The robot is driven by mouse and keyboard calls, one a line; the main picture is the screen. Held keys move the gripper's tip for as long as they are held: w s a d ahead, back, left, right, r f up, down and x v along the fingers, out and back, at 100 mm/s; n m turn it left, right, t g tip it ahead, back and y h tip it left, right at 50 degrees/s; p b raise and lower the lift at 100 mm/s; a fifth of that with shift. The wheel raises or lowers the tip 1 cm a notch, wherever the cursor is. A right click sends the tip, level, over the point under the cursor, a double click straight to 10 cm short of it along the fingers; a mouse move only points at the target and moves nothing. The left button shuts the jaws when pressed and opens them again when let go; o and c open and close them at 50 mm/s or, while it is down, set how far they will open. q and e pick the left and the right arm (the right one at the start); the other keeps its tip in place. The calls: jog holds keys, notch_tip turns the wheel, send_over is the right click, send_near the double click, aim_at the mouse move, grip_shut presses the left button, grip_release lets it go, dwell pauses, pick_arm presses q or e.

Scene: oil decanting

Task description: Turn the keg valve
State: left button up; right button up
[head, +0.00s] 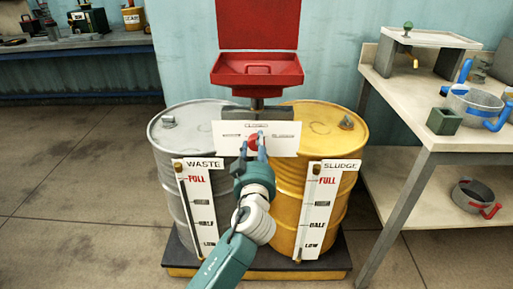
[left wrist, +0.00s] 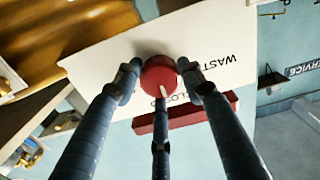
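The keg valve is a red round knob (head: 253,142) on a white label plate (head: 285,138) between two drums. In the left wrist view the knob (left wrist: 158,74) shows a small white mark on the side toward the partly hidden "CLOSED" lettering; "WASTE" is also legible. My left gripper (head: 253,148) reaches up to the plate from below. In the left wrist view its fingers (left wrist: 158,78) close in around the knob, two at its sides and one below, and the side fingertips appear to touch it. My right gripper is not in view.
A grey waste drum (head: 170,135) and a yellow sludge drum (head: 345,130) with level gauges stand on a low base. A red open funnel box (head: 257,72) sits above the plate. A shelf table (head: 420,120) with pans stands right; a workbench (head: 110,41) stands back left. Floor left is clear.

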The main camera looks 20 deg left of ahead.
pick_arm(q)
jog(key=shift+f, duration=0.4)
jog(key=shift+m, duration=0.7)
jog(key=m+p, duration=0.2)
jog(key=m, duration=0.3)
jog(key=shift+s+f, duration=0.1)
jog(key=m+p, duration=0.2)
jog(key=m, duration=0.4)
jog(key=shift+a+p, duration=0.2)
jog(key=shift+p, duration=0.2)
jog(key=shift+m, duration=0.9)
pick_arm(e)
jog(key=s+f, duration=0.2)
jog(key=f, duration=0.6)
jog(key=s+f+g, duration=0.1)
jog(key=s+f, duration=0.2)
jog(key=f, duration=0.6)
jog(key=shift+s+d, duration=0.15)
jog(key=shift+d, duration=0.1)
pick_arm(q)
jog(key=shift+a, duration=0.1)
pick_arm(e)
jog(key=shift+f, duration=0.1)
pick_arm(q)
jog(key=o, duration=1.2)
jog(key=shift+c, duration=0.2)
jog(key=shift+a+r, duration=0.1)
jog(key=shift+r, duration=0.1)
